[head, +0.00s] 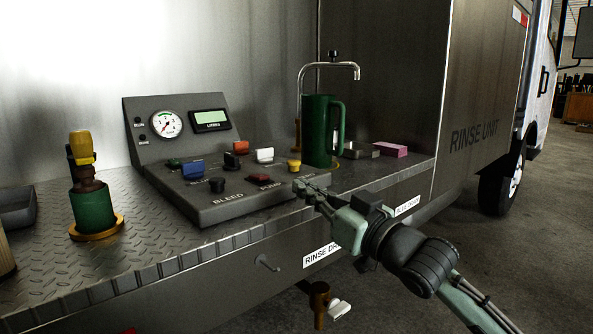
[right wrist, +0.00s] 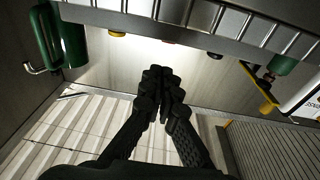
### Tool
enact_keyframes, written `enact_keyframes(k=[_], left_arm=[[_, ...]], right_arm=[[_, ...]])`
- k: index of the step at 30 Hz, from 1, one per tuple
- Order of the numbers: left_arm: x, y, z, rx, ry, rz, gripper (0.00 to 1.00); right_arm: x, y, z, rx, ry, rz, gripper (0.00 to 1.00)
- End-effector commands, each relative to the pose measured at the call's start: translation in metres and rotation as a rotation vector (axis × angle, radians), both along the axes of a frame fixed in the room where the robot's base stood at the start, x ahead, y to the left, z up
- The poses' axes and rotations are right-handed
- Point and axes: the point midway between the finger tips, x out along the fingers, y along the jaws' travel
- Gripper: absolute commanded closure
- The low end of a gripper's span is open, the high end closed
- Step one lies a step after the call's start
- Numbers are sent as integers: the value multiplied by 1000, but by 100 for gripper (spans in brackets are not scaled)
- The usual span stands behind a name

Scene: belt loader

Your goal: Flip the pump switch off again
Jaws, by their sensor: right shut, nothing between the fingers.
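A dark sloped control panel (head: 225,205) sits on the metal deck with several coloured switches and knobs. They include a blue switch (head: 192,170), an orange switch (head: 241,147), a white switch (head: 264,155), a red switch (head: 258,177), a black knob (head: 217,186) and a yellow knob (head: 294,165). My right gripper (head: 300,187) is shut and empty at the panel's front right corner, near the yellow knob. In the right wrist view its fingers (right wrist: 160,78) meet with nothing between them. My left gripper is not in view.
A green jug (head: 318,130) stands under a tap (head: 333,66) behind the panel. A pink block (head: 389,150) lies to the right. A green cup (head: 93,209) with a yellow-topped item stands left. A gauge (head: 166,124) and a display (head: 210,121) are on the upright panel.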

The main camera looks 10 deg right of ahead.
Motion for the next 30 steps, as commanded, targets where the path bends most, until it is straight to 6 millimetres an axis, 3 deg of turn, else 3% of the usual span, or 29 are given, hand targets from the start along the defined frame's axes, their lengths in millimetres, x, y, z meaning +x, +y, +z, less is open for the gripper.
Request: enact_keyframes(k=[1, 5, 17, 23, 30], left_arm=[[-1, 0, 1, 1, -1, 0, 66], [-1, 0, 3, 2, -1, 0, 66], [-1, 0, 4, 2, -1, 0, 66], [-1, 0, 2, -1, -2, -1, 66], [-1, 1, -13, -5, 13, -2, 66]], right_arm=[[-3, 4, 12, 7, -24, 19, 100], [-7, 8, 27, 21, -50, 44, 100], [-5, 10, 29, 23, -52, 45, 100], [15, 25, 36, 24, -53, 45, 100], [56, 56, 46, 23, -51, 46, 100]])
